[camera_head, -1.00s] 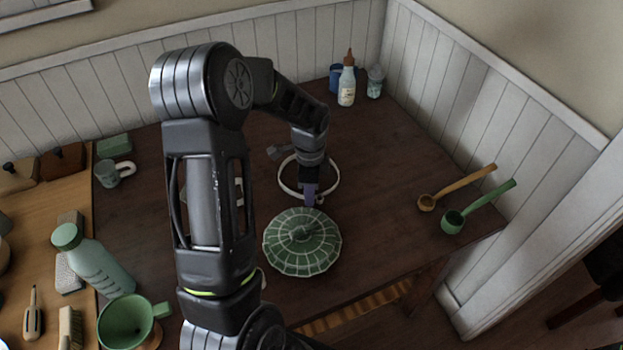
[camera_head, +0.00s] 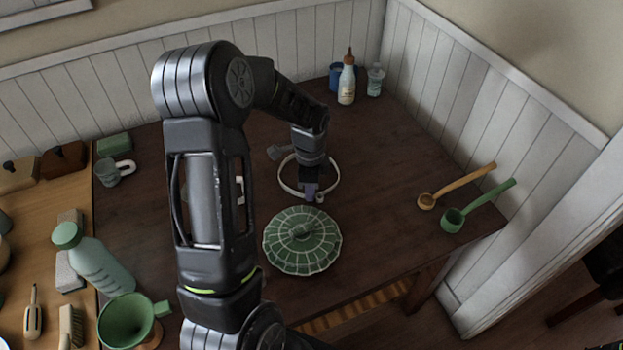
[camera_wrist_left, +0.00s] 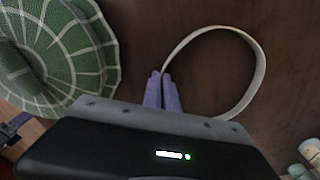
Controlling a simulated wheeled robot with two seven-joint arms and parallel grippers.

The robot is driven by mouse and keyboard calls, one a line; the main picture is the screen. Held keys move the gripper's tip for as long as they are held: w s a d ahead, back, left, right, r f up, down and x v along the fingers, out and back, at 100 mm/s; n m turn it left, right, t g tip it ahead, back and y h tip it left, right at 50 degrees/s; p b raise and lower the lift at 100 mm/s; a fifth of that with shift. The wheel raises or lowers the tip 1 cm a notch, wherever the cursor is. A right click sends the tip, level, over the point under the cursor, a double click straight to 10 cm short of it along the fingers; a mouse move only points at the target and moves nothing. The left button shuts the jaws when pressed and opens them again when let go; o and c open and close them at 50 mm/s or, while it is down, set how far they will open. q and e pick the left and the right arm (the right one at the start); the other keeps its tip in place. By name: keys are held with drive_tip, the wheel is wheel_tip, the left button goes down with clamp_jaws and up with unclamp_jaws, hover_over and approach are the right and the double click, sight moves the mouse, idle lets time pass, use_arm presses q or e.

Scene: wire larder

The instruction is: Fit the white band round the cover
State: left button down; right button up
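The cover (camera_head: 302,241) is a round green lid with pale lines and a central knob, lying on the dark table; part of it shows in the left wrist view (camera_wrist_left: 60,55). The white band (camera_head: 337,178) is a thin loop beyond the cover in the head view, apart from it. It also shows in the left wrist view (camera_wrist_left: 262,72). My left gripper (camera_head: 310,192) has its purple fingers close together on the band's near side, shut on it; the fingertips also show in the left wrist view (camera_wrist_left: 162,82). My right gripper is in neither view.
A yellow ladle (camera_head: 455,188) and a green ladle (camera_head: 480,205) lie at the right. Bottles (camera_head: 347,82) stand at the back corner. A green bottle (camera_head: 95,262), a green funnel (camera_head: 128,322) and a mug (camera_head: 113,172) are at the left. The table right of the cover is clear.

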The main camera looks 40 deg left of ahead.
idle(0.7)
use_arm(q)
wheel_tip(320, 180, up, 10)
drive_tip(key=shift+b, duration=0.4)
drive_tip(key=shift+r, duration=0.1)
idle(0.5)
